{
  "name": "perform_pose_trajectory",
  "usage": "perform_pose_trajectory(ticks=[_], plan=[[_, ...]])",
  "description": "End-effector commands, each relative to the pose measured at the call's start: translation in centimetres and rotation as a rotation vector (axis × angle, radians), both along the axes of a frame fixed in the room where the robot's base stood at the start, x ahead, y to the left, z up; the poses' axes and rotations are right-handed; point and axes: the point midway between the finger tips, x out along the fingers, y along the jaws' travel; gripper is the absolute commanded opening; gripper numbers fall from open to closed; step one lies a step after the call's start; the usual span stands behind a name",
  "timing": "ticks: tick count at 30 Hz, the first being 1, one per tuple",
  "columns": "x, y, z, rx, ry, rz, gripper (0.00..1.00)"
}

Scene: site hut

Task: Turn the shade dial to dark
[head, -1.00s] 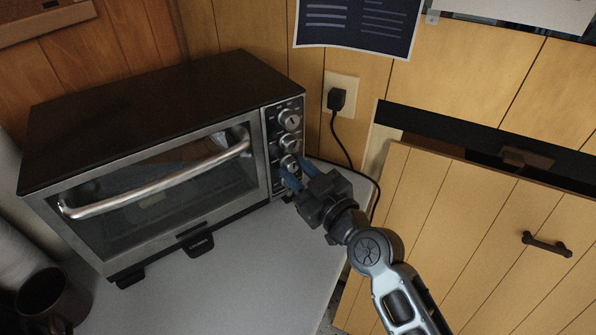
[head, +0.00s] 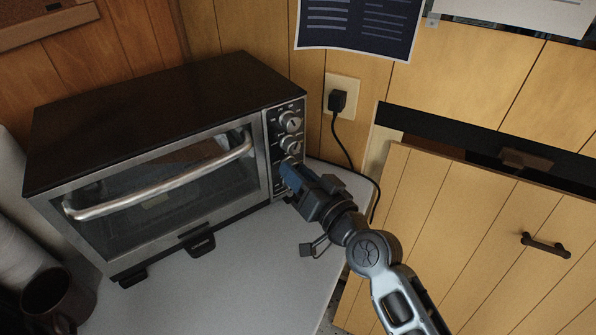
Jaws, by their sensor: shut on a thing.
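The toaster oven (head: 165,155) stands on the grey counter with its glass door shut. Its control panel on the right side carries a column of silver dials. The upper dial (head: 291,121) and the one below it (head: 289,144) show clear of my gripper. My gripper (head: 286,172) is at the lower part of the panel, its blue fingers shut on a dial there. The fingers hide that dial, so its pointer and marks cannot be read. The gripper is rolled, with one finger in front of the other in this view.
A black plug (head: 337,100) sits in the wall outlet, its cord hanging behind the counter's right edge. A dark mug (head: 52,298) stands at the front left. The counter (head: 215,285) before the oven is clear. A wooden door panel with a dark handle (head: 546,244) is at right.

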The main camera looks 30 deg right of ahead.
Motion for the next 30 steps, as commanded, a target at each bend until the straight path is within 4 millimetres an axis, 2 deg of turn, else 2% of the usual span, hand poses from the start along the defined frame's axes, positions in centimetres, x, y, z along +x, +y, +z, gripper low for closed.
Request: perform_pose_trajectory(ticks=[12, 30], plan=[[-0.02, 0.03, 0.05, 0.225, 0.028, -0.001, 0.00], [-0.03, 0.01, 0.01, 0.273, 0.034, -0.001, 0.00]])
